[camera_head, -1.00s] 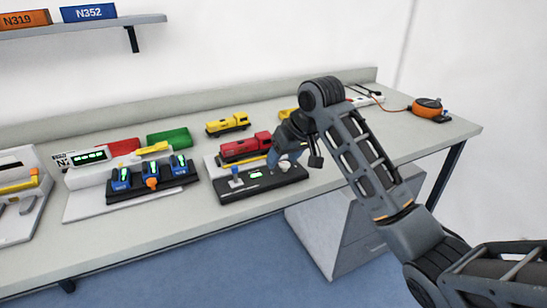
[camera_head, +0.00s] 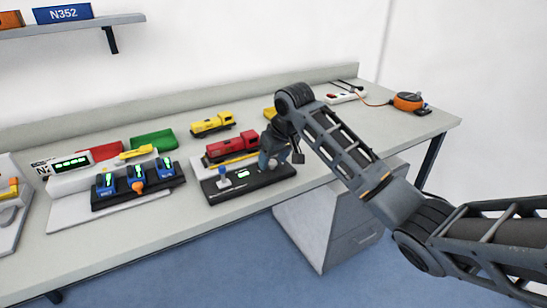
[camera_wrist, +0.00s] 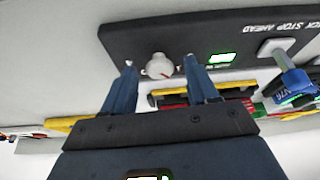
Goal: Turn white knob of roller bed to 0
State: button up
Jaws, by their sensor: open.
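The white knob (camera_wrist: 159,66) sits on the black control panel of the roller bed (camera_wrist: 230,22). It is round, with a small red mark on its lower right edge; I cannot read which number it points to. In the wrist view my gripper (camera_wrist: 159,64) is open, with one blue finger on each side of the knob and gaps visible. In the head view my gripper (camera_head: 269,163) is low over the right end of the black panel (camera_head: 218,192) and hides most of the knob. A green display (camera_wrist: 221,59) is beside the knob.
Another black panel with blue controls (camera_head: 138,182) is to the left.

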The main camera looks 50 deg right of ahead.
jog(key=shift+c, duration=0.3)
jog(key=c, duration=1)
jog(key=n+p, duration=0.1)
jog(key=n+y+p, duration=0.1)
jog(key=n, duration=0.1)
jog(key=shift+d+r+n, duration=0.1)
jog(key=shift+d+n, duration=0.05)
jog(key=shift+n, duration=0.15)
jog(key=shift+w+d+n+y, duration=0.1)
jog(key=shift+n+y, duration=0.4)
jog(key=shift+n, duration=0.6)
jog(key=shift+d+n+y, duration=0.1)
jog(key=shift+n+y, duration=0.4)
jog(key=shift+n, duration=0.6)
jog(key=shift+g, duration=0.3)
jog(key=o, duration=1.1)
jog(key=shift+c, duration=0.2)
